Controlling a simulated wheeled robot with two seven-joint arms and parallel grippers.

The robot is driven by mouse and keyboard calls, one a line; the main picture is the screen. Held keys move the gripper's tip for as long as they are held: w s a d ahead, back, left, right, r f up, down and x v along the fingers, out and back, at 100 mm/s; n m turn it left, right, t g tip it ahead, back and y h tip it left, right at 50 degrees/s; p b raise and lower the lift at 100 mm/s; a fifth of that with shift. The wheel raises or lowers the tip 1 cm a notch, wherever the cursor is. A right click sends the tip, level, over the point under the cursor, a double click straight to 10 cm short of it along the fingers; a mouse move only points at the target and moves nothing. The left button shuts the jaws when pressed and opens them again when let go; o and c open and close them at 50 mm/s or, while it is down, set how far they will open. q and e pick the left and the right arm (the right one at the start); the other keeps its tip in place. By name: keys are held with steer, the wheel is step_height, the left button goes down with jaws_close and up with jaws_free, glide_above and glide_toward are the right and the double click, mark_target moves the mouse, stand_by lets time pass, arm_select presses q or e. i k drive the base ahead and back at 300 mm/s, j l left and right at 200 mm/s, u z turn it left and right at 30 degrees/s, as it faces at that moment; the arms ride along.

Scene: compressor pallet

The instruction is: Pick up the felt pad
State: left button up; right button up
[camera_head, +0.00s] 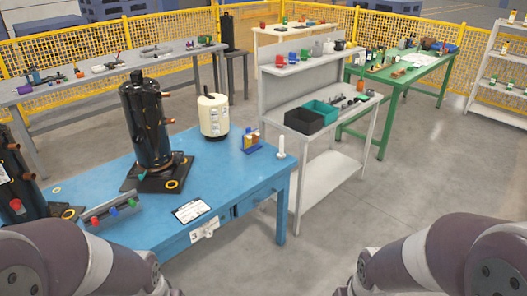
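I cannot make out a felt pad for certain in the head view. The blue table (130,168) in front of me holds a black compressor (150,125) standing on a dark base plate, and a cream canister (212,116). A small blue-and-tan item (251,141) stands near its right end, too small to identify. A white sheet or card with a dark border (191,211) lies near the front edge. Neither of my grippers is in view; only parts of my two arms show at the bottom corners.
A grey rack (294,70) right of the table holds a black bin (304,121), a teal bin (322,109) and small parts. A green table (383,84) with several small items stands behind it. Yellow fencing (180,30) closes the back.

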mark_target(281, 155)
steer(key=i+l+u, duration=0.55)
steer(key=i+l, duration=0.2)
steer(key=i+l+u, duration=0.3)
steer(key=l, duration=0.35)
steer(key=i+l, duration=0.2)
steer(key=l, duration=0.15)
steer(key=i+l, duration=0.2)
steer(key=l, duration=0.2)
steer(key=i+l, duration=0.2)
steer(key=l, duration=0.15)
steer(key=i+l, duration=0.2)
steer(key=l, duration=0.2)
steer(key=i+l+u, duration=0.1)
steer(key=l, duration=0.25)
steer(key=i+l, duration=0.5)
steer(key=l, duration=0.3)
steer(key=i+l, duration=0.2)
steer(key=l, duration=0.2)
